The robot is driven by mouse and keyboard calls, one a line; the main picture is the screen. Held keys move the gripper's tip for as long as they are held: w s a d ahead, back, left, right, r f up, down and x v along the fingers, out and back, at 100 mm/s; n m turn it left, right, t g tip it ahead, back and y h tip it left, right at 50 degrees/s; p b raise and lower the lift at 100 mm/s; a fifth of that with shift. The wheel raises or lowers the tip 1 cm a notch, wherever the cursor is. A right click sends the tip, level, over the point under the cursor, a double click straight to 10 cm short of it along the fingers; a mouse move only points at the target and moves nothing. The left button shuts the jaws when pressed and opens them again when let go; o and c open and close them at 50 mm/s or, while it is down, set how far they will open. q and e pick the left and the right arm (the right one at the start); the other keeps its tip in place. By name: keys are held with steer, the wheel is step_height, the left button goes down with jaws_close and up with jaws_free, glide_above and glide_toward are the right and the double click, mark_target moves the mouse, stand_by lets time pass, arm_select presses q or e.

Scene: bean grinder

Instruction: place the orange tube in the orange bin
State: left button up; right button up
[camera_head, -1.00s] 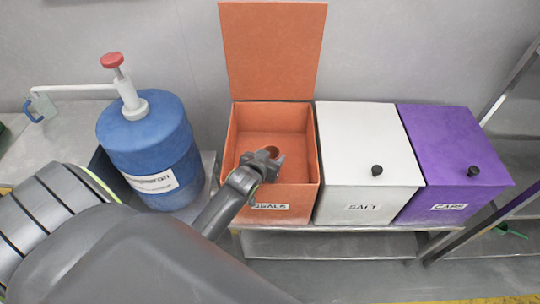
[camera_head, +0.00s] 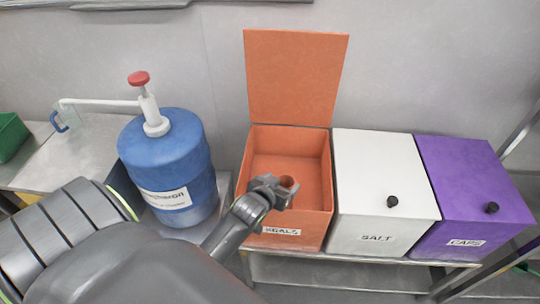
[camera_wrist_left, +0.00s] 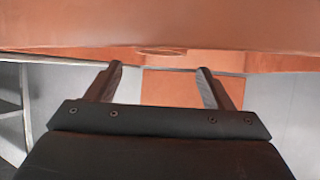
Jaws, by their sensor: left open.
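The orange bin (camera_head: 262,216) stands open with its lid raised at the back, and its front label seems to read "REALS". My left gripper (camera_head: 280,188) is over the front part of the bin's opening, with its fingers apart. A small round orange end, apparently the orange tube (camera_head: 287,181), shows at the fingertips. In the left wrist view, a faint orange ring (camera_wrist_left: 160,51) lies just beyond and between the open fingers, against the orange bin. I cannot tell whether the tube touches the fingers or the bin floor. My right gripper is not in view.
A closed white bin (camera_head: 384,185) labelled SALT and a closed purple bin (camera_head: 468,190) stand to the right. A blue barrel (camera_head: 165,150) with a red-topped pump stands to the left. A green container (camera_head: 10,137) is at the far left.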

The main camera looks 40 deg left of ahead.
arm_select(q)
steer(key=v, duration=0.8)
steer(key=shift+s+r, duration=0.1)
steer(key=shift+s, duration=0.1)
